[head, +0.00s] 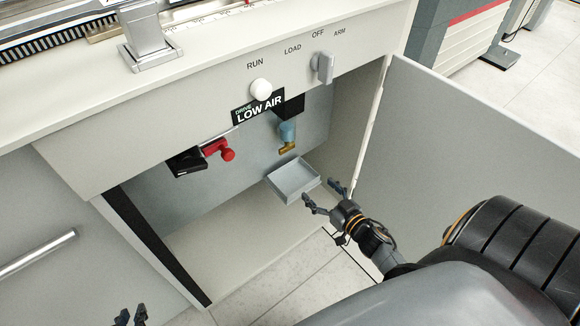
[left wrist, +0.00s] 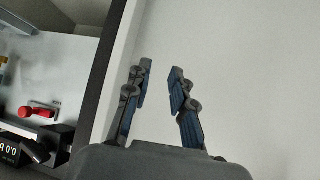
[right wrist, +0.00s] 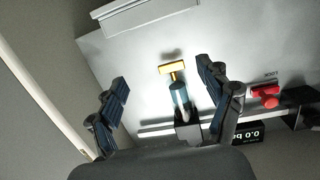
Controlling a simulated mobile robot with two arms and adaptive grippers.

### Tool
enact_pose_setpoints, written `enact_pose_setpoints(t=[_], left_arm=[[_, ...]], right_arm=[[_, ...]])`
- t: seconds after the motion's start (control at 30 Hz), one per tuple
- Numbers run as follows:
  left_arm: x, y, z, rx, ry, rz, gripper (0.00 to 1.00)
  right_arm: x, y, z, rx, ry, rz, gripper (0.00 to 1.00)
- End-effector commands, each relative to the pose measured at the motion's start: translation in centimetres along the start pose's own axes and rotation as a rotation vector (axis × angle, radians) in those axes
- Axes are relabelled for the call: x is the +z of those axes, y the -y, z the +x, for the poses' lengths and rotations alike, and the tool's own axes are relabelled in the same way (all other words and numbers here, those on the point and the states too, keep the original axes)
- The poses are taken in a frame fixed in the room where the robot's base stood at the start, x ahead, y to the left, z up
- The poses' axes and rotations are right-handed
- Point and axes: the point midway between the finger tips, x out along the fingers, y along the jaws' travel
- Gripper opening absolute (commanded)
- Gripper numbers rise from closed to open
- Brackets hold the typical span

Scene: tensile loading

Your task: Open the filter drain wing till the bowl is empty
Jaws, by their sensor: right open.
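The filter bowl (head: 287,131) is a small bluish cylinder hanging inside the open cabinet, under a black block. The brass drain wing (head: 288,148) is at its lower end, above a grey tray (head: 293,180). My right gripper (head: 318,192) is open and empty, by the tray's right side, apart from the wing. In the right wrist view the wing (right wrist: 172,69) and bowl (right wrist: 181,100) show between the open fingers, farther off. The bowl's liquid level cannot be made out. My left gripper (head: 130,316) is at the bottom left; the left wrist view shows it open and empty (left wrist: 160,75).
A red-handled valve (head: 219,149) and a black gauge (head: 187,163) are left of the bowl. The open door (head: 470,150) bounds the right side.

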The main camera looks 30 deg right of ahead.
Motion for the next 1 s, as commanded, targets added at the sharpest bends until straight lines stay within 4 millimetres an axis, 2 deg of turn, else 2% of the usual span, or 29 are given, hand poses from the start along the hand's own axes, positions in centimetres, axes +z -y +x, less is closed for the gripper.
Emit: enact_pose_setpoints(t=[0.2,0.37,0.47,0.67,0.8,1.0], left_arm=[[-3.0,0.0,-3.2,-0.002,-0.101,0.0,0.23],[-4.3,-0.1,-4.0,0.0,-0.148,0.0,0.23],[-5.6,-0.2,-4.0,0.004,-0.21,0.001,0.23],[-9.5,-0.8,-4.4,0.016,-0.419,0.003,0.23],[-12.2,-1.2,-5.4,0.026,-0.574,0.002,0.23],[-15.3,-1.7,-7.2,0.038,-0.766,0.0,0.23]], right_arm=[[-3.2,-0.5,0.6,-0.061,-0.127,-0.022,0.79],[-4.2,-0.4,1.4,-0.073,-0.146,-0.025,0.79],[-4.5,-0.3,2.7,-0.073,-0.148,-0.025,0.79],[-4.9,0.0,6.8,-0.072,-0.147,-0.026,0.79],[-5.3,0.2,9.5,-0.071,-0.146,-0.024,0.79],[-5.6,0.4,12.4,-0.07,-0.144,-0.023,0.79]])
